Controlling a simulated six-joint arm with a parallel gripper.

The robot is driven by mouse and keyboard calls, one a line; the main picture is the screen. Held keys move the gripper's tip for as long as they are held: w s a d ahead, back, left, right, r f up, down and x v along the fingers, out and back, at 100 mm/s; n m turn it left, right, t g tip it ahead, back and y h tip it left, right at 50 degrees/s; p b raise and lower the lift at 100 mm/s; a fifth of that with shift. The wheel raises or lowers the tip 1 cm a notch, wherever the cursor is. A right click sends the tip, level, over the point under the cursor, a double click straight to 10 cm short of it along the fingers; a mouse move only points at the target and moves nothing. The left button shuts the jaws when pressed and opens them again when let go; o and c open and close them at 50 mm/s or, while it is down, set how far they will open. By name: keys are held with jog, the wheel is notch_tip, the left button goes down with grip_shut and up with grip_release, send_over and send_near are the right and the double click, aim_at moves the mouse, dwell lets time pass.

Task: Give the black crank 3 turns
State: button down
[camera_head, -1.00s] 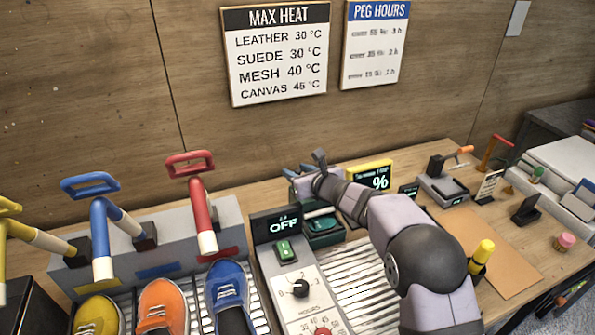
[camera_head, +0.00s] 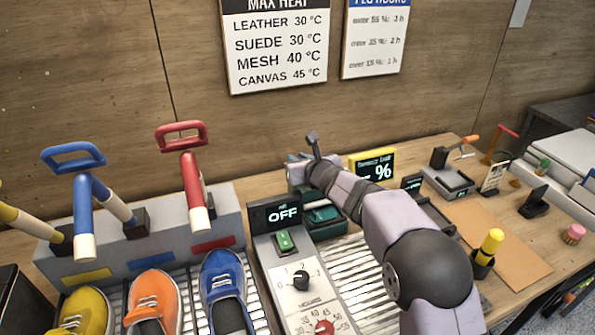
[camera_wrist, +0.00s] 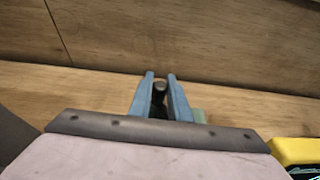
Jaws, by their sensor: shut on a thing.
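In the wrist view, the two blue fingers of my gripper (camera_wrist: 160,94) are shut around a dark rounded knob (camera_wrist: 159,87), which appears to be the grip of the black crank. The rest of the crank is hidden behind and below the fingers. In the head view my gripper (camera_head: 292,160) is at the back of the bench, behind the dryer's display, and my own arm hides the crank. The display (camera_head: 283,213) reads OFF.
A yellow-framed display (camera_head: 372,166) stands just right of my gripper. The red handle (camera_head: 183,137) and blue handle (camera_head: 74,157) rise at left over several sneakers. A teal item (camera_head: 322,214) sits below my gripper. The wooden wall is behind.

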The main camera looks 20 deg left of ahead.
jog(key=b, duration=0.1)
jog(key=m+t+h+b, duration=0.1)
jog(key=shift+w+a+f+b, duration=0.1)
jog(key=shift+w+f+b, duration=0.05)
jog(key=shift+f+b, duration=0.2)
jog(key=m+b, duration=0.1)
jog(key=t+h+b, duration=0.1)
jog(key=b, duration=0.1)
jog(key=shift+w+r+m+h, duration=0.1)
jog(key=shift+w+m+h, duration=0.2)
jog(key=shift+w+m, duration=0.1)
jog(key=m+h+p, duration=0.2)
jog(key=p, duration=0.1)
jog(key=w+d+r+m+t+h+p, duration=0.1)
jog(key=m+h+p, duration=0.1)
jog(key=p, duration=0.1)
jog(key=w+m+h+p, duration=0.1)
jog(key=h+p, duration=0.1)
jog(key=p, duration=0.1)
jog(key=shift+d+r+m+t+h+p, duration=0.15)
jog(key=shift+m+t+h+p, duration=0.15)
jog(key=shift+m+t+p, duration=0.1)
jog(key=shift+p, duration=0.8)
jog(key=shift+d+f+m+h+p, duration=0.15)
jog(key=shift+f+m+h+p, duration=0.15)
jog(key=shift+f+p, duration=0.1)
jog(key=c, duration=1.6)
grip_release()
jog(key=shift+c, duration=0.2)
